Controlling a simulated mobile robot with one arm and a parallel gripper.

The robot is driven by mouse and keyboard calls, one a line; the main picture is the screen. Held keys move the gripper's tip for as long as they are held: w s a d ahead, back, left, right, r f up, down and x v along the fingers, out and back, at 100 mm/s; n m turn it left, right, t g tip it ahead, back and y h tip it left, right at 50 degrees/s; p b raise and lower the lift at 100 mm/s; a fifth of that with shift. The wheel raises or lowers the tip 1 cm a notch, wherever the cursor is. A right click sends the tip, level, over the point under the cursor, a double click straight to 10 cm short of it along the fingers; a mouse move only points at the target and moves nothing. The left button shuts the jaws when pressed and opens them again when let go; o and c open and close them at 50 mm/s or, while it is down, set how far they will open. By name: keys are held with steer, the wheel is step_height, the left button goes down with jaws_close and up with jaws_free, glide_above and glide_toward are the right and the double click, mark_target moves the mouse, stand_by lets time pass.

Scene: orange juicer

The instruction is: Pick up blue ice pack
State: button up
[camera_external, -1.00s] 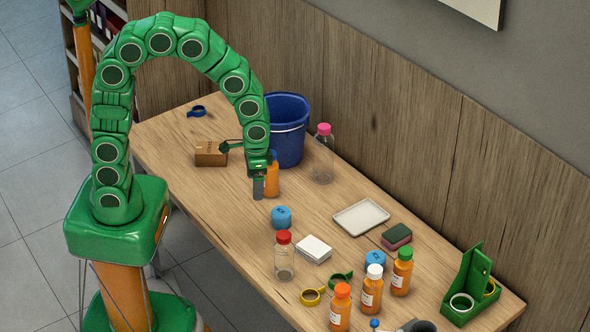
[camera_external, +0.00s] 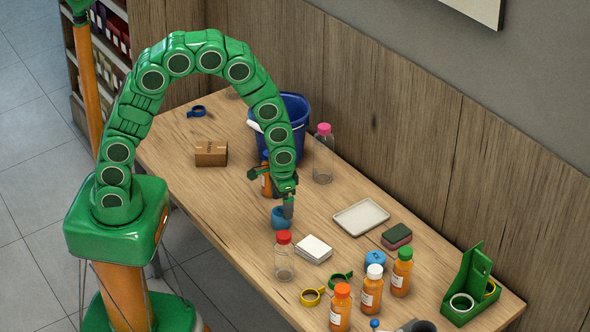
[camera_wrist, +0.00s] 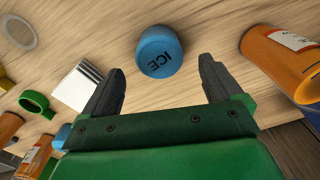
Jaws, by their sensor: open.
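A blue ice pack (camera_external: 280,220), a short round puck, stands on the wooden table. In the wrist view the ice pack (camera_wrist: 160,52) has "ICE" on its top and lies ahead of the jaws, roughly between their lines. My gripper (camera_external: 287,210) is right at the ice pack and hides part of it in the external view. In the wrist view my gripper (camera_wrist: 160,80) has its two dark fingers spread wide with nothing between them. Whether a finger touches the pack I cannot tell. A second blue ice pack (camera_external: 375,261) stands farther right, near the juice bottles.
An orange bottle (camera_external: 266,186) stands close behind my gripper; it also shows in the wrist view (camera_wrist: 280,55). A clear red-capped bottle (camera_external: 284,262) and white cards (camera_external: 314,249) are nearby. A blue bucket (camera_external: 295,110) and a white tray (camera_external: 361,217) are farther back.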

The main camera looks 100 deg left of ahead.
steer(key=shift+f, duration=3.05)
steer(key=c, duration=1.2)
